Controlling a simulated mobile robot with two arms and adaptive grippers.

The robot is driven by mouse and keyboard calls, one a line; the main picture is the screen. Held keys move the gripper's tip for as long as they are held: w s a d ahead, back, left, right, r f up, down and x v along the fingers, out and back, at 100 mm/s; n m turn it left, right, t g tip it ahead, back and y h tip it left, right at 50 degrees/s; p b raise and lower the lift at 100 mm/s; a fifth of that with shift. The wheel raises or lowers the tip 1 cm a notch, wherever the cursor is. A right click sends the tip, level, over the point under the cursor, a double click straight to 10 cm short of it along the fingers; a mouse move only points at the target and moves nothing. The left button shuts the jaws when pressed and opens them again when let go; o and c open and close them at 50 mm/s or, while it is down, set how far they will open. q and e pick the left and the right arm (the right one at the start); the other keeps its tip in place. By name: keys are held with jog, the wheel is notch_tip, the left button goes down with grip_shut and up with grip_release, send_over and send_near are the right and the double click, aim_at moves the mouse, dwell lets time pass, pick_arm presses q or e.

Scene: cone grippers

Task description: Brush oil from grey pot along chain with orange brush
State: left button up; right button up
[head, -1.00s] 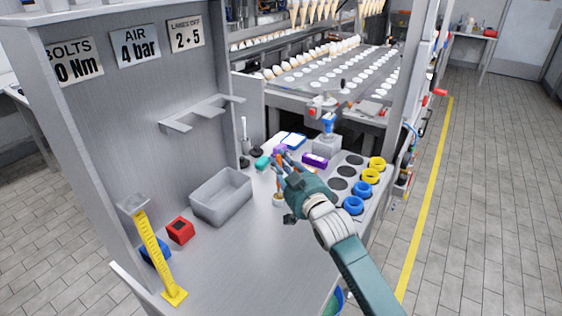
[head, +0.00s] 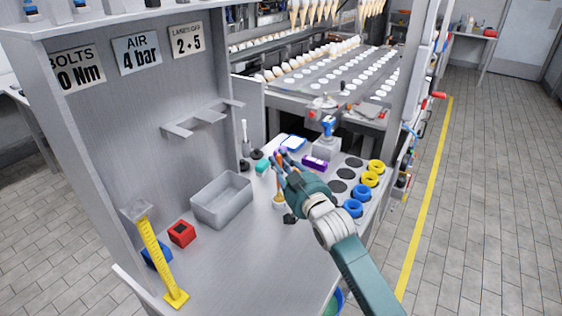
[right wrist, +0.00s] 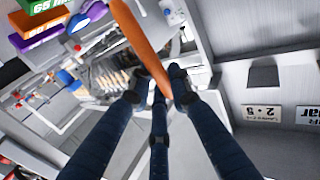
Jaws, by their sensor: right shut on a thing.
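My right gripper (head: 277,164) is shut on the orange brush (head: 279,188), above the workbench; the brush handle also shows large in the right wrist view (right wrist: 146,45), next to the dark fingers (right wrist: 158,88). The brush points down at a small pale grey pot (head: 279,203) on the bench. The brush's lower end is at the pot's mouth; I cannot tell whether its bristles are inside. I cannot make out the chain clearly in either view. My left gripper is not in view.
Blue rings (head: 353,208) and yellow rings (head: 370,179) line the right edge. A purple box (head: 315,163) lies behind the gripper. The front bench is clear.

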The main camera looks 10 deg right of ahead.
jog(key=shift+r+p, duration=2.3)
jog(key=shift+r, duration=0.5)
jog(key=shift+f, duration=0.1)
